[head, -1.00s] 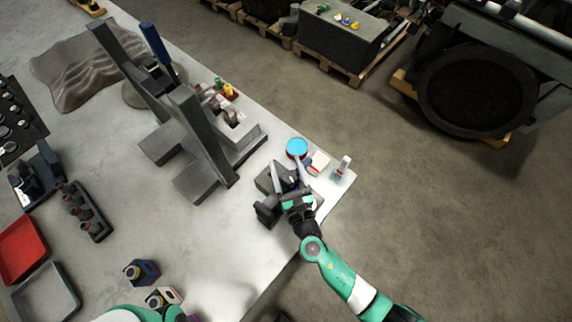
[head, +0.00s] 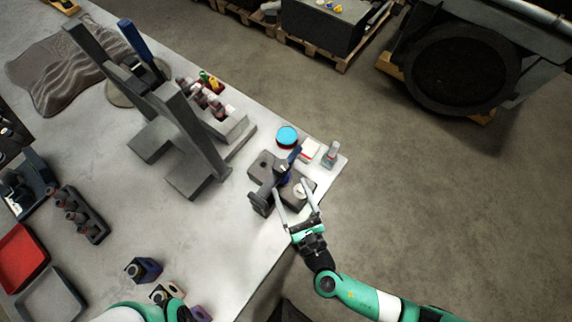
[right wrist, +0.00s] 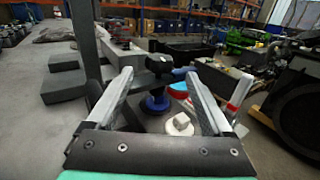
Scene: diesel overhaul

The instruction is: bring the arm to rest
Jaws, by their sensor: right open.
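My right gripper (head: 291,188) is open at the near right edge of the bench (head: 235,225). In the wrist view the blue part (right wrist: 155,104) and the white piece (right wrist: 180,125) lie beyond the gripper base, between the fingers in the picture. Part of my left arm (head: 150,312) enters at the bottom; its gripper is not visible.
A blue-topped tin (head: 287,136), a small white-and-red box (head: 308,150) and a bottle (head: 331,154) stand near the bench corner. A tall grey stand (head: 190,135) rises left of the fixture. Open floor (head: 430,200) lies to the right.

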